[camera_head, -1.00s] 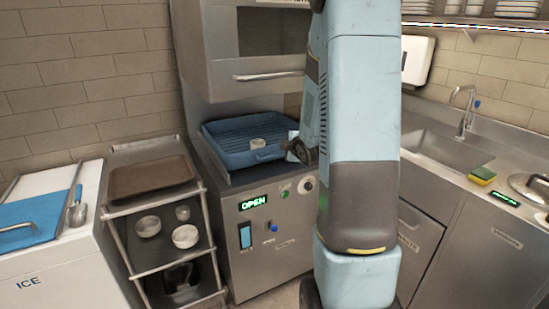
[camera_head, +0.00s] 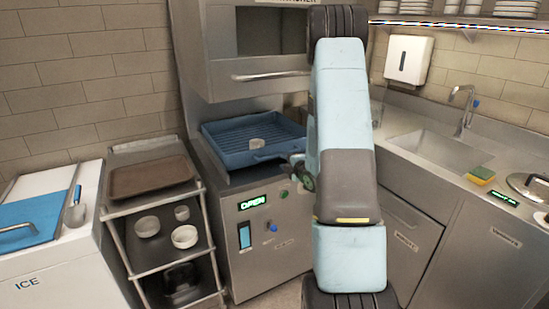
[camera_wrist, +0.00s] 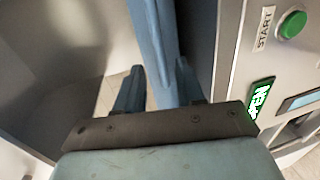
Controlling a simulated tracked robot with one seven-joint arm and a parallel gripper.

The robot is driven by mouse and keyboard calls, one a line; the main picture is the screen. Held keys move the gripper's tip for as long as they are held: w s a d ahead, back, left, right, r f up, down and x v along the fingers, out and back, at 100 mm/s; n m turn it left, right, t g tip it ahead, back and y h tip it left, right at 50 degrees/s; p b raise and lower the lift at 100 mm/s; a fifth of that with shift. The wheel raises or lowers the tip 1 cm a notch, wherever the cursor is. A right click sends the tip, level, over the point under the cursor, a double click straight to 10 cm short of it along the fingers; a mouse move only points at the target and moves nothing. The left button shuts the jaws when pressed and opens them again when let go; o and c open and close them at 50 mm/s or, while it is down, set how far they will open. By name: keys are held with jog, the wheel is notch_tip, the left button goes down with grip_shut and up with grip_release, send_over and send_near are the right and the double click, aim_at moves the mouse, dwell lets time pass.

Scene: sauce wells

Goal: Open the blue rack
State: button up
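The blue rack (camera_head: 225,153) is a shallow tray with a slatted floor. It sits on the washer's deck below the raised hood in the head view. My gripper (camera_wrist: 158,88) is at the rack's front right side; my arm partly hides it in the head view. In the wrist view, a blue bar of the rack (camera_wrist: 153,28) runs down between my two fingers. The fingers stand apart, with a visible gap on the left side of the bar. I cannot tell whether the right finger touches it.
The washer front (camera_head: 285,243) has a lit OPEN sign (camera_head: 252,202) and a green button (camera_wrist: 291,24) close to my gripper. A shelf cart with a brown tray (camera_head: 150,177) stands left; a sink (camera_head: 440,150) is right.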

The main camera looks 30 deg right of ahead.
aim_at(275, 156)
jog(key=x, duration=0.9)
jog(key=shift+c, duration=0.4)
jog(key=shift+s, duration=0.1)
grip_shut()
